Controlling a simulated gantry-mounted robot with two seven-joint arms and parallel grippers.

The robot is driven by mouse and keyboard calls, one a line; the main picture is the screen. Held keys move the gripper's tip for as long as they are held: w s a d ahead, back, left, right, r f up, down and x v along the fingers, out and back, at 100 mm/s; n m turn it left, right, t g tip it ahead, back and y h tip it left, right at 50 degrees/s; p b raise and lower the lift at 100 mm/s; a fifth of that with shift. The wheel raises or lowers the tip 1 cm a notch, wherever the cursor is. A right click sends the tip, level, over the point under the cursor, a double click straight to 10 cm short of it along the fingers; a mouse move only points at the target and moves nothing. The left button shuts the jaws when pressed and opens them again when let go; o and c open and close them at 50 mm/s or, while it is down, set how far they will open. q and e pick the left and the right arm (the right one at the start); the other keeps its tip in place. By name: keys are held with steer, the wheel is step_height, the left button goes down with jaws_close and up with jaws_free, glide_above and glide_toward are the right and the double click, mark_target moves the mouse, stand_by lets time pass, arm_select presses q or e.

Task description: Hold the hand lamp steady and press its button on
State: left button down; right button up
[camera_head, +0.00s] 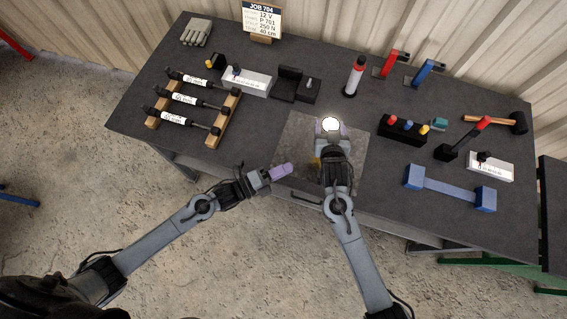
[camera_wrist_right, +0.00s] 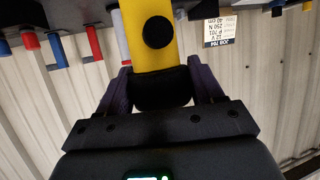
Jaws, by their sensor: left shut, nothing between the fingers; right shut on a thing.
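The hand lamp has a yellow body with a round black button (camera_wrist_right: 157,32); in the right wrist view the yellow body (camera_wrist_right: 143,58) rises from between my fingers. My right gripper (camera_wrist_right: 163,88) is shut on the lamp's black part. In the head view a bright white round face (camera_head: 331,124) shows at my right gripper (camera_head: 331,131), above the grey mat; the arm hides most of the lamp. My left gripper (camera_head: 281,171) is shut and empty, at the table's front edge, left of the right gripper and apart from the lamp.
The grey mat (camera_head: 292,139) lies at the front middle of the dark table. A rack (camera_head: 225,117) of cylinders stands left, a red-capped bottle (camera_head: 355,75) behind. To the right are a black block with coloured knobs (camera_head: 395,129), a blue-ended bar (camera_head: 450,188) and a mallet (camera_head: 518,122).

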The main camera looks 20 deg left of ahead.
steer(key=shift+s+f, duration=0.1)
steer(key=shift+f, duration=0.2)
steer(key=o, duration=1.2)
steer(key=shift+o, duration=0.5)
steer(key=shift+r, duration=0.15)
